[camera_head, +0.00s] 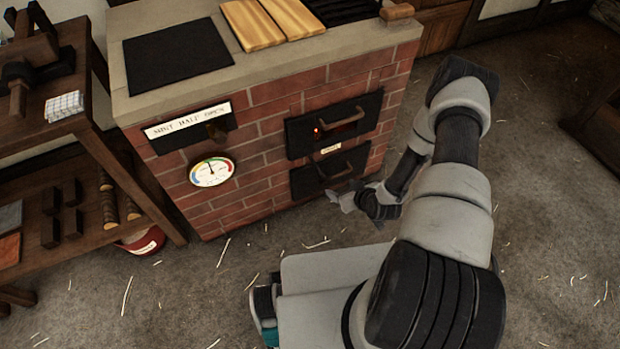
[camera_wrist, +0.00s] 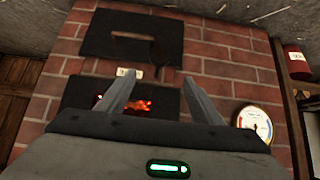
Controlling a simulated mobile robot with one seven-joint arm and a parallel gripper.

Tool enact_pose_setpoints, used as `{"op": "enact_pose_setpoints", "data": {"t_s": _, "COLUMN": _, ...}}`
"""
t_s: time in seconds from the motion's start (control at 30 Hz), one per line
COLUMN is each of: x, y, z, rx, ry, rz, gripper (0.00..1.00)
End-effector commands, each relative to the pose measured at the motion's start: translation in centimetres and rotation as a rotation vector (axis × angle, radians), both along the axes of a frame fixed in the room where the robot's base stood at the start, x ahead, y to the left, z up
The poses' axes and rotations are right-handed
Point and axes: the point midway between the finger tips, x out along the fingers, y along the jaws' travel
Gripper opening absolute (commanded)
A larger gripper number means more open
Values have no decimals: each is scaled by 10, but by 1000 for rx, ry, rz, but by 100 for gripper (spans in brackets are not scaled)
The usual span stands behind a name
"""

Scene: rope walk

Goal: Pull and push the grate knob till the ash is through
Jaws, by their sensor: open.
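The brick stove (camera_head: 270,140) stands ahead of me. It has an upper black door (camera_head: 335,124) with glowing embers behind it, and a lower black door (camera_head: 330,170) with a bar handle. A small pale label (camera_head: 331,149) sits between the doors. My gripper (camera_head: 343,199) is open and empty, low in front of the lower door. It also shows in the wrist view (camera_wrist: 146,70).
A round gauge (camera_head: 212,172) and a slider plate with a lettered label (camera_head: 188,121) are on the stove's left. A wooden shelf (camera_head: 110,160) with tools and a red bucket (camera_head: 144,241) stand farther left. The straw-strewn floor to the right is clear.

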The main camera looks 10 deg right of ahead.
Motion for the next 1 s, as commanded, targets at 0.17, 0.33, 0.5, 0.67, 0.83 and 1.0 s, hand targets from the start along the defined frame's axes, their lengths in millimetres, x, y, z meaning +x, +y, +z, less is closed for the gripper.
{"op": "enact_pose_setpoints", "data": {"t_s": 0.17, "x": 15, "y": 5, "z": -18, "rx": -1, "ry": -2, "rz": 0, "gripper": 60}}
{"op": "enact_pose_setpoints", "data": {"t_s": 0.33, "x": 39, "y": 13, "z": -45, "rx": 0, "ry": -2, "rz": -1, "gripper": 60}}
{"op": "enact_pose_setpoints", "data": {"t_s": 0.5, "x": 65, "y": 22, "z": -72, "rx": 0, "ry": -2, "rz": 1, "gripper": 60}}
{"op": "enact_pose_setpoints", "data": {"t_s": 0.67, "x": 87, "y": 29, "z": -95, "rx": 0, "ry": -2, "rz": -1, "gripper": 60}}
{"op": "enact_pose_setpoints", "data": {"t_s": 0.83, "x": 105, "y": 34, "z": -113, "rx": 0, "ry": 0, "rz": -1, "gripper": 60}}
{"op": "enact_pose_setpoints", "data": {"t_s": 1.0, "x": 114, "y": 37, "z": -121, "rx": 0, "ry": 0, "rz": -1, "gripper": 60}}
